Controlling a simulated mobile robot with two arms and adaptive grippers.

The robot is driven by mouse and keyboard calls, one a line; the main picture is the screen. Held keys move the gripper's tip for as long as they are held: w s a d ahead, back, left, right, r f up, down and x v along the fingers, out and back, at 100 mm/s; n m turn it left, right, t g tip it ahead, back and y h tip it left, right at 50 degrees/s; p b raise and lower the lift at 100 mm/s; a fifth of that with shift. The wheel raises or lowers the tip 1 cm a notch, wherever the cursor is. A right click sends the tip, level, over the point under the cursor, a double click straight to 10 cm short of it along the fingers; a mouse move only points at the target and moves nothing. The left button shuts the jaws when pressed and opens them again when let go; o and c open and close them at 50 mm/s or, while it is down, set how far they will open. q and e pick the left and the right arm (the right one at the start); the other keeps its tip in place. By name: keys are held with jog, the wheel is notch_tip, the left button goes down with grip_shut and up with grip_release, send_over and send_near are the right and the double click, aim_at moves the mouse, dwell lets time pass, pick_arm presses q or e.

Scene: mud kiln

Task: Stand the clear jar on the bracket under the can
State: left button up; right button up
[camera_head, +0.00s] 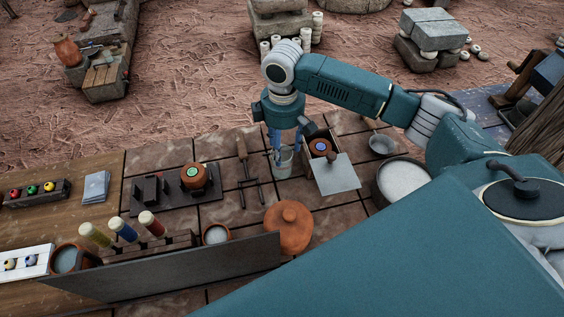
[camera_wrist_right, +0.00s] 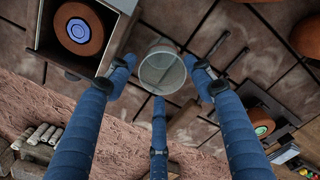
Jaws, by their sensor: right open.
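The clear jar (camera_head: 283,162) stands upright on the tiled surface; in the right wrist view its round rim (camera_wrist_right: 162,72) faces the camera. My right gripper (camera_head: 284,148) points down over it, open, with its blue fingers spread around the rim. I cannot tell whether any finger touches the glass. A round orange can with a blue-ringed top (camera_head: 320,147) sits in a pale box-like holder (camera_head: 338,178) just right of the jar. Another orange can with a green top (camera_head: 194,175) is on a dark stand (camera_head: 175,199) to the left. Which part is the bracket is unclear. My left gripper is out of view.
A bowl of white material (camera_head: 402,180) and a small ladle (camera_head: 382,144) are on the right.

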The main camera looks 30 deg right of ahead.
aim_at(284, 158)
jog(key=f, duration=0.1)
jog(key=f+p, duration=0.1)
jog(key=f, duration=0.2)
jog(key=shift+s+f+p, duration=0.2)
jog(key=shift+s+p, duration=0.1)
jog(key=shift+f, duration=0.5)
jog(key=c, duration=1.1)
jog(key=shift+o, duration=0.2)
jog(key=shift+w+r, duration=0.1)
jog(key=shift+r, duration=0.05)
notch_tip(284, 158, up, 20)
jog(key=b, duration=0.3)
jog(key=s+a+f+m, duration=0.1)
jog(key=s+a+m, duration=0.2)
jog(key=s, duration=0.4)
jog(key=s+a+m, duration=0.3)
jog(key=s+m, duration=0.3)
jog(key=s, duration=0.1)
jog(key=shift+a+f, duration=0.3)
jog(key=shift+f, duration=0.1)
